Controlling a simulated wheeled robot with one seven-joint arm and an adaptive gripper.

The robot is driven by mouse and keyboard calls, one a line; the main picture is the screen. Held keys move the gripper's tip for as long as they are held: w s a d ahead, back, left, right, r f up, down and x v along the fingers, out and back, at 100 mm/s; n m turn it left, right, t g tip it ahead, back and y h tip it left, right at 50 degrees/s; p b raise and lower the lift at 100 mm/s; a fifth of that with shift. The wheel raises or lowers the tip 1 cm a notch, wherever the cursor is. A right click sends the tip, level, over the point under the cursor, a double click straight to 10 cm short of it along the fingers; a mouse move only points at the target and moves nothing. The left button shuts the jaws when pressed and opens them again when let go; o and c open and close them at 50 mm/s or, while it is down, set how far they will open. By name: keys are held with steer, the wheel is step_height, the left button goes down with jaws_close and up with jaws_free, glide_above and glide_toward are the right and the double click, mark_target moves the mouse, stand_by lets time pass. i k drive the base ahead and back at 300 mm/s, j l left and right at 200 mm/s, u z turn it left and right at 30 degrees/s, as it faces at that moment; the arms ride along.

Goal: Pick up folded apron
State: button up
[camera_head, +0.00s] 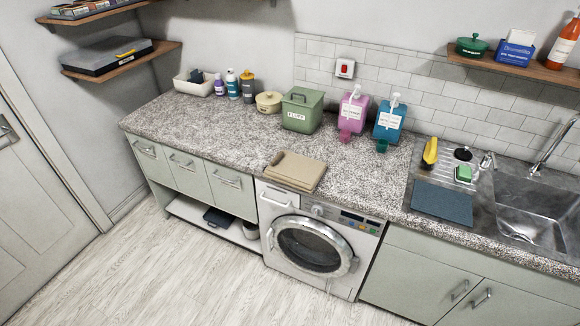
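A tan, flat folded cloth that looks like the folded apron (295,171) lies on the speckled countertop (228,140), close to its front edge. It sits above the washing machine (312,244). Nothing covers it. My gripper does not show in this view.
A green bin (302,110), a pink dispenser (353,112) and a blue dispenser (389,122) stand behind the cloth. A dark blue mat (442,203) and the sink (533,208) are to the right. The counter left of the cloth and the floor (180,270) in front are clear.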

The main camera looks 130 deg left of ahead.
mark_target(302, 173)
steer(key=u, duration=3.9)
steer(key=i+u, duration=0.2)
steer(key=i+j, duration=0.3)
steer(key=i, duration=0.25)
steer(key=i+j, duration=0.3)
steer(key=i, duration=0.25)
steer(key=i+j, duration=0.3)
steer(key=i, duration=0.25)
steer(key=i+j, duration=0.3)
steer(key=i, duration=0.2)
steer(key=i+l+z, duration=0.05)
